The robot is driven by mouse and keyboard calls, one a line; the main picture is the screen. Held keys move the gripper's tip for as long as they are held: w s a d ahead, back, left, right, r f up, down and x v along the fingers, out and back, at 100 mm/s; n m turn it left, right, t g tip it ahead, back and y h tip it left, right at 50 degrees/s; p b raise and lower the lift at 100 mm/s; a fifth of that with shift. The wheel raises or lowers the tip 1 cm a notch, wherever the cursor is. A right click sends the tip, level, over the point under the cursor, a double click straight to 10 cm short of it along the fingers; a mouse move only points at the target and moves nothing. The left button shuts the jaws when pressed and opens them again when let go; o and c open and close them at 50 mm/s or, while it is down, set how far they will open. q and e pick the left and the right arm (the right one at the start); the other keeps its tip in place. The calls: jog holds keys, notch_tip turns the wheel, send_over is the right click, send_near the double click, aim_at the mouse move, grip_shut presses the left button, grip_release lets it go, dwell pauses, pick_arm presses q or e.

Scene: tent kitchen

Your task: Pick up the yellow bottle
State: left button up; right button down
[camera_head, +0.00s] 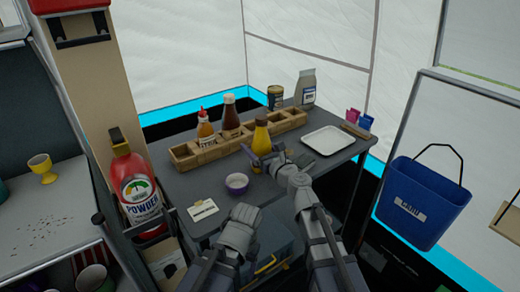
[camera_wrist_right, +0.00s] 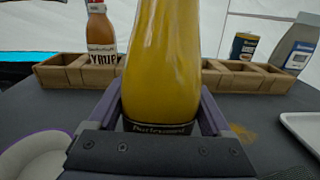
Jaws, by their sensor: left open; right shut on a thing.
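In the right wrist view the yellow bottle (camera_wrist_right: 162,65) fills the middle, held low down between the two purple-grey fingers of the right gripper (camera_wrist_right: 160,115). Whether its base touches the table is hidden. My left gripper (camera_head: 240,215) is open and empty at the table's front edge, below the small bowl and away from the bottle; its fingertips are hard to make out.
The wooden crate (camera_head: 184,156) behind holds a red-capped bottle (camera_head: 205,128) and a brown bottle (camera_head: 230,114). A purple-rimmed bowl (camera_head: 237,183) and a card (camera_head: 202,211) lie left. A white tray (camera_head: 326,141) is right. A blue bin (camera_head: 417,205) hangs further right.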

aim_at(256, 118)
pick_arm(q)
jog(key=shift+r, duration=0.1)
pick_arm(e)
jog(key=shift+r, duration=0.1)
notch_tip(256, 118, up, 10)
jog(key=p, duration=1)
pick_arm(q)
notch_tip(256, 118, up, 10)
pick_arm(e)
jog(key=shift+w+a, duration=0.1)
